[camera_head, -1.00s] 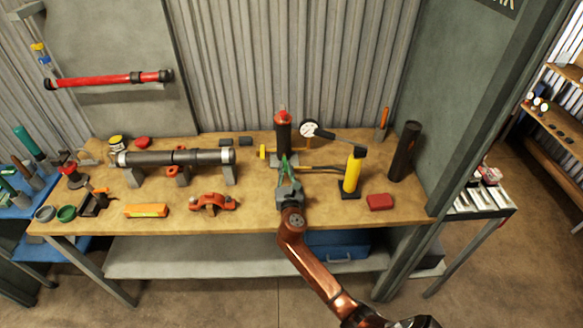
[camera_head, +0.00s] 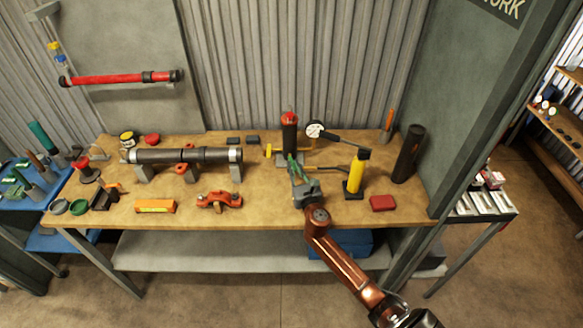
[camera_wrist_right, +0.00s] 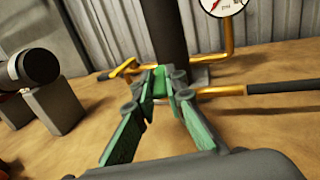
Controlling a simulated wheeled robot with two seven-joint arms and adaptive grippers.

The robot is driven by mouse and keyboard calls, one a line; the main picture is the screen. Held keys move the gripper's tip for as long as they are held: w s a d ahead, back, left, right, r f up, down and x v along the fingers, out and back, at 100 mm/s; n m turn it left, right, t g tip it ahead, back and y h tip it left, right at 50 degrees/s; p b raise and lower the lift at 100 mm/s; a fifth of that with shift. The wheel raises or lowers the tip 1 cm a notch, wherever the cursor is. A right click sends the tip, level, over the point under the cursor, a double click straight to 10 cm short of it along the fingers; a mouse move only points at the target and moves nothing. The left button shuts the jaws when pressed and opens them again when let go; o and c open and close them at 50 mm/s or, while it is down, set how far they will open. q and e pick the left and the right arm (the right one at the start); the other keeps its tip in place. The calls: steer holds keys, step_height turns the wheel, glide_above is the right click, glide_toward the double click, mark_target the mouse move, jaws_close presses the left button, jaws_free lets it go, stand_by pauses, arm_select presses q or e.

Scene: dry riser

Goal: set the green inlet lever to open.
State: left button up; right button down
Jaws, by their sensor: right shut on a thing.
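The dry riser's dark upright pipe with a red cap (camera_head: 289,120) stands at the back of the bench, right of centre; its lower part also shows in the right wrist view (camera_wrist_right: 168,35). The green inlet lever (camera_wrist_right: 159,84) shows as a small green piece at the pipe's foot in the wrist view, between my fingertips. My right gripper (camera_head: 292,163) reaches in from the front, its green-padded fingers (camera_wrist_right: 162,82) closed on the lever. The fingers hide most of the lever, so its exact angle is hard to tell. My left gripper is out of view.
A yellow hand pump (camera_head: 354,172) stands close right of my gripper. A white-faced gauge (camera_head: 316,130) sits beside the riser. A dark pipe on stands (camera_head: 187,156) lies to the left, with an orange clamp (camera_head: 218,200) in front. A red block (camera_head: 383,203) lies at the right.

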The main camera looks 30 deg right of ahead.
steer(key=c, duration=2)
jaws_free()
steer(key=shift+o, duration=0.2)
steer(key=v, duration=1.2)
